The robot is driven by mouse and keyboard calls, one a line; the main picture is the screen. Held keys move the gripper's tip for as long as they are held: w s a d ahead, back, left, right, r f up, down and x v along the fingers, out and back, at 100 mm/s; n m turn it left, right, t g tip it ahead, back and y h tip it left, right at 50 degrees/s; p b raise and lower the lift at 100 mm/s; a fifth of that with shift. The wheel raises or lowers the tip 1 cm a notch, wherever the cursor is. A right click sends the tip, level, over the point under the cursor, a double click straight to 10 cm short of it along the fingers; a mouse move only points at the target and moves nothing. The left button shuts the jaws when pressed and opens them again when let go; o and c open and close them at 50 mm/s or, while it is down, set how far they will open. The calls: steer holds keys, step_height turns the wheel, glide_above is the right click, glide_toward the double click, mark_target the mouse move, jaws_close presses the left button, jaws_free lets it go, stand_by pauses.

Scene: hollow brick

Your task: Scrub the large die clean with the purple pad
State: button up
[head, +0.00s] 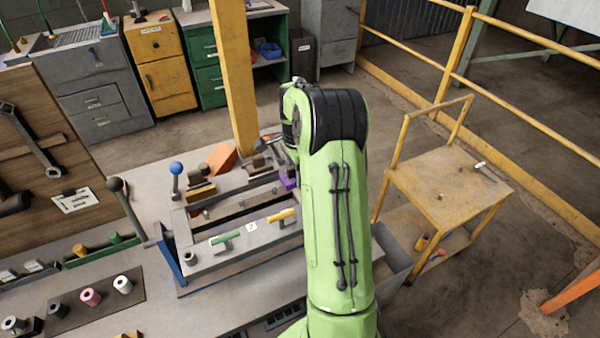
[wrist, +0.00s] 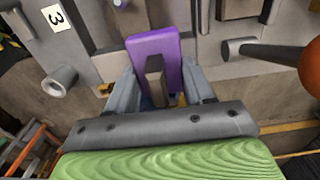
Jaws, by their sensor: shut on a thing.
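The purple pad (head: 288,181) shows beside my arm, over the far right part of a grey metal frame (head: 205,262) on the bench. In the wrist view the pad (wrist: 152,47) is a flat purple slab with a brown block-shaped grip (wrist: 155,80). My gripper (wrist: 157,83) is shut on that grip, one finger on each side. In the head view my arm partly hides the gripper and the pad. I cannot tell for certain which piece is the large die, or whether the pad touches the metal below it.
A blue-knobbed lever (head: 176,170) and a dark-knobbed lever (head: 117,187) stand at the frame's left. A yellow cart (head: 450,185) stands right of my arm, and a yellow post (head: 235,80) rises behind the bench.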

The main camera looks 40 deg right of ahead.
steer(key=shift+w+r+p, duration=0.1)
steer(key=shift+w+p, duration=0.3)
steer(key=shift+w+d+p, duration=0.3)
steer(key=shift+w+p, duration=0.45)
steer(key=shift+w, duration=0.15)
steer(key=shift+c, duration=0.5)
steer(key=shift+s+a+f+b, duration=0.15)
steer(key=shift+s+f+b, duration=0.2)
steer(key=shift+s+b, duration=0.6)
steer(key=shift+s+a+b, duration=0.1)
steer(key=shift+a+b, duration=0.05)
steer(key=shift+b, duration=0.25)
steer(key=shift+s+a+b, duration=0.2)
steer(key=shift+s+b, duration=0.15)
steer(key=shift+s, duration=0.3)
steer(key=shift+s+a+b, duration=0.15)
steer(key=shift+s+b, duration=0.2)
steer(key=shift+s, duration=0.25)
steer(key=shift+s+a+r+b, duration=0.1)
steer(key=shift+s+a+b, duration=0.15)
steer(key=shift+s, duration=0.45)
steer(key=shift+s+a+r+b, duration=0.1)
steer(key=shift+s+b, duration=0.2)
steer(key=shift+s, duration=0.4)
steer(key=shift+s+a+r+b, duration=0.1)
steer(key=shift+s+a+b, duration=0.15)
steer(key=shift+s, duration=0.45)
steer(key=shift+w, duration=0.1)
step_height(320, 180, up, 6)
steer(key=p, duration=0.5)
